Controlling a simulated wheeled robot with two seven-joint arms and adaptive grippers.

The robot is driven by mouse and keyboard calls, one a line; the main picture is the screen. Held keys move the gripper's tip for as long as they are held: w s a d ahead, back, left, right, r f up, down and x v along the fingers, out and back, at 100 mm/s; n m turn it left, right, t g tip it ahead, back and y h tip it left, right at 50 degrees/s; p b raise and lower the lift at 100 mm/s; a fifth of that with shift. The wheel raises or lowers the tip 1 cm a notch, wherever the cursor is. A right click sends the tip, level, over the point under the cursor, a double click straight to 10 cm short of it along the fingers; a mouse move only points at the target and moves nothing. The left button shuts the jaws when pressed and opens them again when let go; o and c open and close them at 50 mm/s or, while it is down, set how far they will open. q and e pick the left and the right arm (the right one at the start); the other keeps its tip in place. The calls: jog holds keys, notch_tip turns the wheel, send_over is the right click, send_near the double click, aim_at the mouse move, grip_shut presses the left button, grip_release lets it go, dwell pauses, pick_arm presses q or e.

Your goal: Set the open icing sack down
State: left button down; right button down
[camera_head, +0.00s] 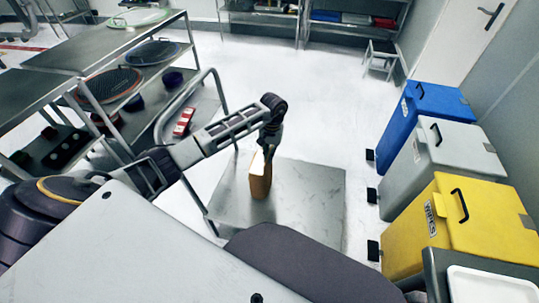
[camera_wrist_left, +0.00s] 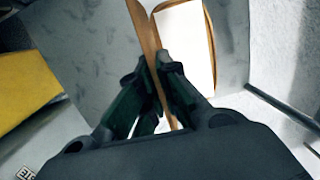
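The open icing sack (camera_head: 260,178) is a brown, upright packet over the grey cart top (camera_head: 315,190) in the head view. In the left wrist view the sack (camera_wrist_left: 186,45) shows its open mouth with white inside. My left gripper (camera_head: 268,152) reaches down from above at the sack's upper right side. In the left wrist view its fingers (camera_wrist_left: 157,82) are closed on the sack's brown wall, one on each side. The sack's base looks at or very near the cart top; contact cannot be told for certain. My right gripper is not in view.
Blue (camera_head: 425,110), grey (camera_head: 430,160) and yellow (camera_head: 450,220) lidded bins line the right side. A metal shelf rack with round sieves (camera_head: 110,84) stands at the left. The cart top is bare to the right of the sack. A white tray (camera_head: 490,285) is at the lower right.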

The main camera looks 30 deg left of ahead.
pick_arm(q)
jog(key=shift+w, duration=0.1)
dwell(0.4)
jog(key=c, duration=2)
grip_release()
jog(key=o, duration=0.4)
jog(key=shift+c, duration=0.2)
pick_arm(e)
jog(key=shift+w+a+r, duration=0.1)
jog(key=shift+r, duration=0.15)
